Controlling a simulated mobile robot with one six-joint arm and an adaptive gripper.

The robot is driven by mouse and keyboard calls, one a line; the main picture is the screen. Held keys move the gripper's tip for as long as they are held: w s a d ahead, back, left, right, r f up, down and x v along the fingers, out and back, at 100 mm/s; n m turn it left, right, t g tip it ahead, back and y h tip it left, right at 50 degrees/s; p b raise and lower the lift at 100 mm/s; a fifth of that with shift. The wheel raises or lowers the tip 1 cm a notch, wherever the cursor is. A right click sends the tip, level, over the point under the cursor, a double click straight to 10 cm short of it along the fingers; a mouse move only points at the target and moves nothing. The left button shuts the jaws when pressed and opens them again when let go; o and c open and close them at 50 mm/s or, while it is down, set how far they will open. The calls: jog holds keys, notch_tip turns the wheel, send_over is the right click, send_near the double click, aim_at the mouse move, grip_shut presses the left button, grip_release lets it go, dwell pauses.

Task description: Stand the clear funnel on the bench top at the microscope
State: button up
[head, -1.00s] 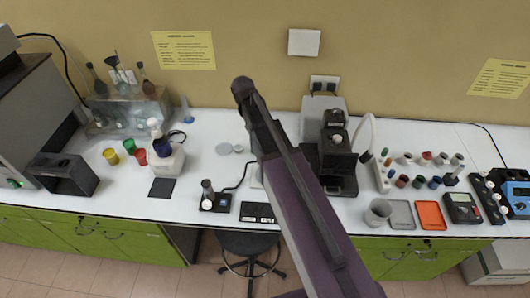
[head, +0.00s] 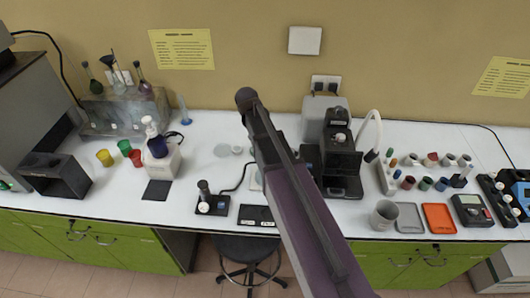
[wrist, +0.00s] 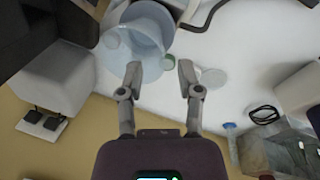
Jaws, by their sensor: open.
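A pale, see-through, wide-mouthed piece that looks like the clear funnel (wrist: 149,32) is at the top of the wrist view, just beyond my fingertips. I cannot tell whether it stands or tilts. My gripper (wrist: 159,69) is open, its two fingers apart with nothing gripped between them. In the head view my arm hides the funnel and the fingers. A black instrument (head: 338,150), possibly the microscope, stands on the white bench top (head: 280,118) right of my arm.
A grey box (head: 318,108) stands behind the black instrument. Flat clear dishes (head: 222,151) lie left of my arm. A wash bottle (head: 155,143), coloured cups (head: 124,147) and a flask rack (head: 125,112) are farther left. A grey beaker (head: 383,215) and trays (head: 438,217) are at right.

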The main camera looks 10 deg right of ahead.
dwell(0.4)
jog(key=shift+w+d+f+b, duration=0.1)
jog(key=shift+d+f+b, duration=0.05)
jog(key=shift+f+b, duration=0.7)
jog(key=shift+w+d+f+b, duration=0.1)
jog(key=shift+d+f+b, duration=0.05)
jog(key=shift+f+b, duration=0.75)
jog(key=shift+w+d+f+b, duration=0.1)
jog(key=shift+d+f+b, duration=0.05)
jog(key=shift+f+b, duration=0.7)
grip_shut()
